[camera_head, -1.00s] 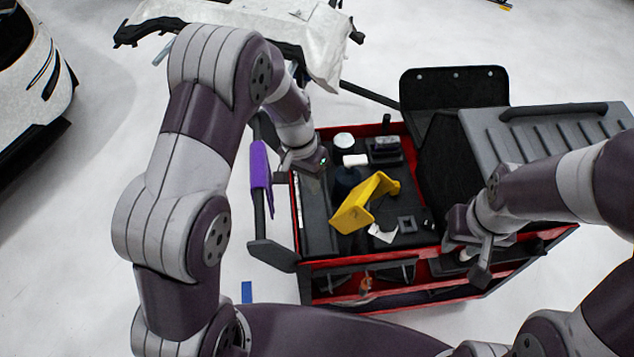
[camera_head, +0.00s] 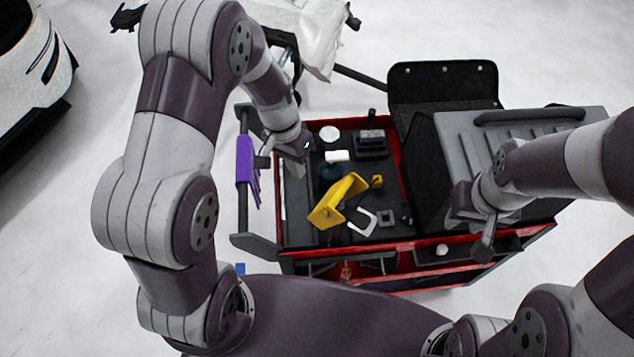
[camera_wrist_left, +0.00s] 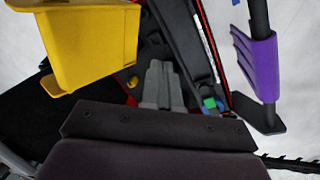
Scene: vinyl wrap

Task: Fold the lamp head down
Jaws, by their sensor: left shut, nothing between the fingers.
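The yellow lamp head (camera_head: 337,203) is a bent, boxy piece above the black top of the red tool cart (camera_head: 415,246). A small yellow piece (camera_head: 377,181) shows just right of it; I cannot tell how they join. The lamp head fills the upper left of the left wrist view (camera_wrist_left: 95,45). My left gripper (camera_head: 268,152) is at the cart's left edge, left of and behind the lamp head, apart from it. Its fingers are together and empty in the left wrist view (camera_wrist_left: 162,75). My right gripper (camera_head: 482,246) hangs at the cart's front right; its finger gap is unclear.
A purple wrap or holder (camera_head: 246,160) hangs on the cart's left rail, close to my left gripper. A grey ridged case (camera_head: 520,150) stands on the right. A white U-shaped piece (camera_head: 362,221) and small dark items lie around the lamp head. A white car stands far left.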

